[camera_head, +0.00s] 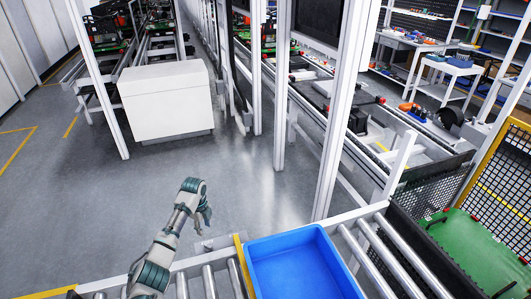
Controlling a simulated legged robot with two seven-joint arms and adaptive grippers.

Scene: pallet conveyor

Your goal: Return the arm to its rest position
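My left arm comes in from the bottom left, over the roller conveyor. Its wrist is bent, and my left gripper (204,217) points down above the floor side of the conveyor, left of the blue tote. The fingers are small and dark, and I cannot tell how far apart they are. I see no object in them. My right arm and gripper are not in view.
A blue tote (252,267), empty in its visible part, sits on the roller conveyor (188,288) at the bottom. A yellow strip (243,266) stands beside it. White posts (345,110) and a green-topped unit (470,250) are to the right. A white cabinet (168,100) stands behind open floor.

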